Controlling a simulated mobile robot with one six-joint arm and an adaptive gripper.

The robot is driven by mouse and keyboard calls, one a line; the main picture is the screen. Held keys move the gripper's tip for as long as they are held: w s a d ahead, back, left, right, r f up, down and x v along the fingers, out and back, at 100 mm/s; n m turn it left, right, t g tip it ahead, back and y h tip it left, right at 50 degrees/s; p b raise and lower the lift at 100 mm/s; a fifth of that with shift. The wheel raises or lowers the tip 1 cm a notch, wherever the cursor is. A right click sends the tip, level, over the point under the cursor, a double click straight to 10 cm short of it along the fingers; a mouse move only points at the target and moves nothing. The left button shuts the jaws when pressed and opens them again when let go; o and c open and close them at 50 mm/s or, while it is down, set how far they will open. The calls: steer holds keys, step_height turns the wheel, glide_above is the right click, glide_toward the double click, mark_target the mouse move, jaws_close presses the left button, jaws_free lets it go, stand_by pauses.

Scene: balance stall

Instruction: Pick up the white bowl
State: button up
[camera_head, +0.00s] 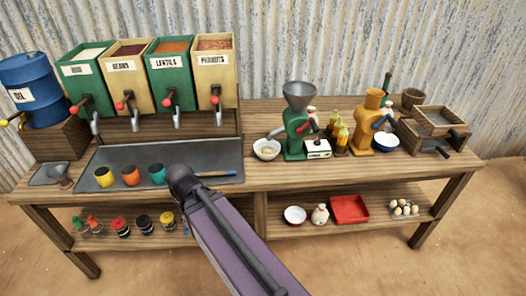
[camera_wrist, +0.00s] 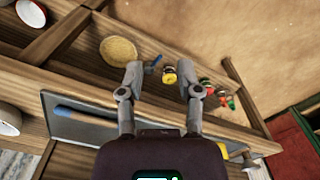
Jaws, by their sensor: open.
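In the head view a white bowl (camera_head: 267,149) stands on the tabletop at the foot of the green grinder, with something pale in it. A second white bowl (camera_head: 386,143), with a blue outside, stands below the orange grinder. A third bowl (camera_head: 295,215), white inside and red outside, stands on the lower shelf. In the wrist view one bowl (camera_wrist: 8,119) is cut off at the left edge and another (camera_wrist: 31,13) shows at the top left. My gripper (camera_wrist: 159,84) is open and empty, above the bench front and apart from the bowls. My arm hides it in the head view.
A metal tray (camera_head: 215,152) holds several coloured cups and a blue-handled brush (camera_head: 214,174). Dispensers stand behind it. The green grinder (camera_head: 295,124) and a small scale (camera_head: 317,149) crowd the first bowl. The lower shelf holds jars, a red tray (camera_head: 350,209) and eggs.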

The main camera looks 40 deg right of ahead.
steer(key=shift+w+d, duration=0.1)
steer(key=shift+d, duration=0.05)
steer(key=w+d+f+n+t+h+b, duration=0.1)
steer(key=w+d+n+h+b, duration=0.2)
steer(key=d+n, duration=0.3)
steer(key=w+d+n+t+h+b, duration=0.2)
steer(key=w+d+n, duration=0.4)
steer(key=d, duration=0.3)
steer(key=w+d+f+n+t+h+b, duration=0.1)
steer(key=w+d+n+h+b, duration=0.3)
steer(key=d+n, duration=0.3)
steer(key=shift+w+d+f+b, duration=0.35)
steer(key=shift+w+d, duration=0.1)
steer(key=shift+d, duration=0.3)
steer(key=w+d+n+h+b, duration=0.1)
steer(key=d+n, duration=0.1)
steer(key=w+d+r+n+t+h+b, duration=0.1)
steer(key=d+n, duration=0.1)
steer(key=n, duration=0.1)
steer(key=w+d+n+h+b, duration=0.1)
steer(key=d+n, duration=0.1)
steer(key=shift+w+r+n+t, duration=0.2)
steer(key=shift+n+t, duration=0.1)
steer(key=shift+t, duration=0.1)
steer(key=shift+w+d+r+n, duration=0.3)
steer(key=shift+d+n, duration=0.1)
steer(key=shift+n, duration=0.4)
steer(key=shift+d+f, duration=0.1)
